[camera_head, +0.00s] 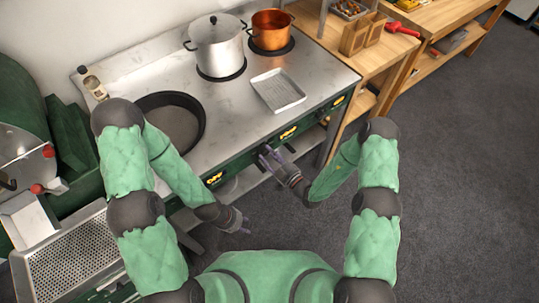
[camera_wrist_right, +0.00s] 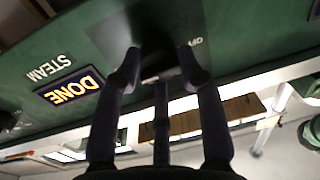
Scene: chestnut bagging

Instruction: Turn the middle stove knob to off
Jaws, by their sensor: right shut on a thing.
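The stove (camera_head: 235,85) has a green front panel with several small yellow displays. My right gripper (camera_head: 272,157) is at the middle part of this panel. In the right wrist view my right gripper (camera_wrist_right: 158,64) has its fingers on either side of a dark knob (camera_wrist_right: 155,44), shut on it. The knob is in shadow and its pointer cannot be made out. A display reading DONE (camera_wrist_right: 73,89) and the word STEAM are left of it. My left gripper (camera_head: 240,224) hangs low in front of the stove, away from the panel; its fingers are too small to judge.
A dark pan (camera_head: 170,125), a lidded steel pot (camera_head: 217,48), a copper pot (camera_head: 271,30) and a pale tray (camera_head: 278,90) are on the stove top. A wooden table (camera_head: 350,50) adjoins at the right. A perforated tray (camera_head: 75,262) is at lower left. The right floor is clear.

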